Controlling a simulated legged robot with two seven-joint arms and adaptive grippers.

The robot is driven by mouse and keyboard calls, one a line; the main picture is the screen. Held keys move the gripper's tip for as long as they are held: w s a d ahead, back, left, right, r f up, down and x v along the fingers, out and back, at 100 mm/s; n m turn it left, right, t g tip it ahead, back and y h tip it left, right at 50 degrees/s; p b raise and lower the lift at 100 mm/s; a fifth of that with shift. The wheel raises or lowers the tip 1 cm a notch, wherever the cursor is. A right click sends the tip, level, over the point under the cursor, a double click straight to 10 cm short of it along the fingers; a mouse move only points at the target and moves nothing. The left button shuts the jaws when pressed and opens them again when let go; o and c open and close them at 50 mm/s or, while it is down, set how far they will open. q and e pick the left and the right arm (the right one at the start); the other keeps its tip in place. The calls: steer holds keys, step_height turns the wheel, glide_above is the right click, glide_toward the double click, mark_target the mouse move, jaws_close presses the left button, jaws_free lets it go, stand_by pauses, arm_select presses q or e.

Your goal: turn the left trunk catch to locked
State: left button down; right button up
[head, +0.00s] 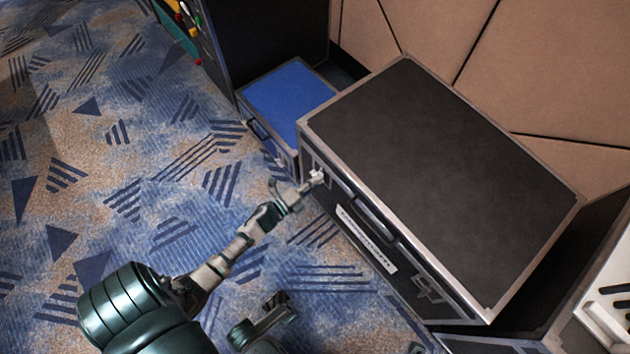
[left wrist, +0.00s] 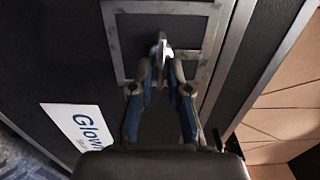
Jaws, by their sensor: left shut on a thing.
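The black trunk (head: 440,170) has metal edges and stands on the carpet. Its left catch (left wrist: 162,46) is a small grey metal tab on a plate set in the trunk's front, and it shows near the front's left end in the head view. My left gripper (head: 306,186) reaches it from the lower left. In the left wrist view its fingers (left wrist: 161,66) close in on the tab, shut on it. The fingers partly hide the tab, so its exact turn is hard to tell. A dark part at the bottom of the head view looks like my right gripper (head: 275,308); its jaws are unclear.
The trunk's front also has a handle (head: 372,212), a white label (head: 367,238) and a right catch (head: 431,289). A blue-topped case (head: 288,97) stands close behind the trunk's left end. Tan wall panels (head: 560,70) rise behind. Patterned carpet (head: 150,180) lies open at left.

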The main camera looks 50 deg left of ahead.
arm_select(q)
steer(key=shift+w+d, duration=0.2)
steer(key=shift+d, duration=0.1)
steer(key=c, duration=1.3)
jaws_free()
steer(key=shift+w+f, duration=0.15)
steer(key=s+a, duration=0.1)
steer(key=s, duration=1.1)
